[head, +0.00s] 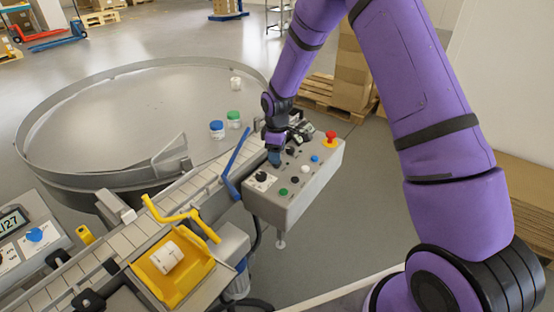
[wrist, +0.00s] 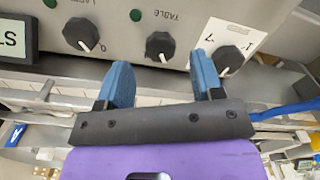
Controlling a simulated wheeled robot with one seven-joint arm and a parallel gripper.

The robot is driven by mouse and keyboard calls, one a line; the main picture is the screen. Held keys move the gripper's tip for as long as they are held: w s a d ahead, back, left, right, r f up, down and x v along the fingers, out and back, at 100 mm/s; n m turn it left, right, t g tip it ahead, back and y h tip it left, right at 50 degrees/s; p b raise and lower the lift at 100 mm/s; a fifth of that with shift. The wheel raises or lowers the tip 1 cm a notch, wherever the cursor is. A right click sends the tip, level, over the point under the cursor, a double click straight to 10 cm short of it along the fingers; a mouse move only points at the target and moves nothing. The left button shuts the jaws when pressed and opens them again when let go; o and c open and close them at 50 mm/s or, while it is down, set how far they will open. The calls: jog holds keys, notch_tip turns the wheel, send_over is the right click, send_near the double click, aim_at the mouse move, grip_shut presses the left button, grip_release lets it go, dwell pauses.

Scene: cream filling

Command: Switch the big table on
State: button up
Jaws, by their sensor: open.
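The big round metal table (head: 110,120) fills the left of the head view. My gripper (head: 274,157) is over the far-left part of the box. In the wrist view my gripper (wrist: 160,68) is open, with its blue fingers pointing at the panel. A black knob (wrist: 160,46) marked TABLE, the lettering upside down, appears between the fingertips. I cannot tell whether they touch it.
Jars with a blue lid (head: 216,129) and a green lid (head: 233,118) stand on the table. Other black knobs sit left (wrist: 83,34) and right (wrist: 228,60) of the TABLE knob. A blue guide bar (head: 236,162) and a conveyor (head: 150,222) run left of the box.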

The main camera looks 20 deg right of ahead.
jog(key=shift+f, duration=1.7)
jog(key=c, duration=0.9)
